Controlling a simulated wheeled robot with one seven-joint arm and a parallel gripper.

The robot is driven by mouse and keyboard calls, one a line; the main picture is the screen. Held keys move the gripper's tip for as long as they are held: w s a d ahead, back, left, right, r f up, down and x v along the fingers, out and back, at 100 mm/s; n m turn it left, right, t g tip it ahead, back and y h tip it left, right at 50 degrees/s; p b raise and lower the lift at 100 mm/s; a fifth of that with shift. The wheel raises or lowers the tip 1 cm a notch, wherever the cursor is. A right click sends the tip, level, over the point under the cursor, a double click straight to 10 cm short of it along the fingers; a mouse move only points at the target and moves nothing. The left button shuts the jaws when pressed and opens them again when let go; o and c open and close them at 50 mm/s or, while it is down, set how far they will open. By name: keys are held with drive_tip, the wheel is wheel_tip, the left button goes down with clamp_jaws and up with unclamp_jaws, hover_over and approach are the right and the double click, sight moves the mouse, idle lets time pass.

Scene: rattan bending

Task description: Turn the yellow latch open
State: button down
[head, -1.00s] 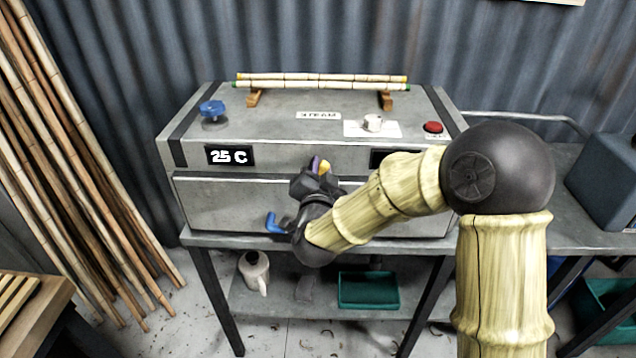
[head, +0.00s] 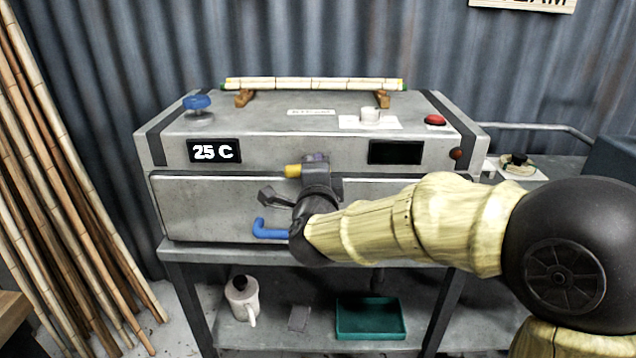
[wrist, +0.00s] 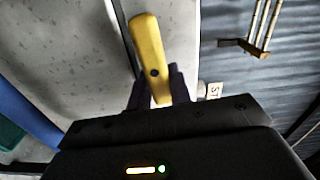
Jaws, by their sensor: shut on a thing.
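The yellow latch (head: 292,171) is on the front of the grey steam box (head: 215,205), at the seam above its front panel. In the head view its yellow end points left, nearly level. In the wrist view the latch (wrist: 149,50) is a yellow bar with a dark bolt, and its near end sits between my fingers. My gripper (head: 318,165) is shut on the latch. The fingers hide part of the latch in the head view. A blue handle (head: 268,229) is on the front panel, below and left of my gripper.
On the box are a blue knob (head: 198,104), a white knob (head: 371,115), a red button (head: 435,120) and bamboo poles (head: 310,84) on wooden rests. A display (head: 215,151) reads 25 C. A jug (head: 242,298) and a green tray (head: 370,318) are on the shelf below.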

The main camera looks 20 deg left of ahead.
drive_tip(key=shift+f+m+b, duration=0.3)
drive_tip(key=shift+m+b, duration=0.15)
drive_tip(key=shift+m, duration=0.05)
drive_tip(key=c, duration=1.3)
unclamp_jaws()
drive_tip(key=shift+d, duration=0.1)
drive_tip(key=shift+r+p, duration=0.1)
drive_tip(key=shift+p, duration=0.3)
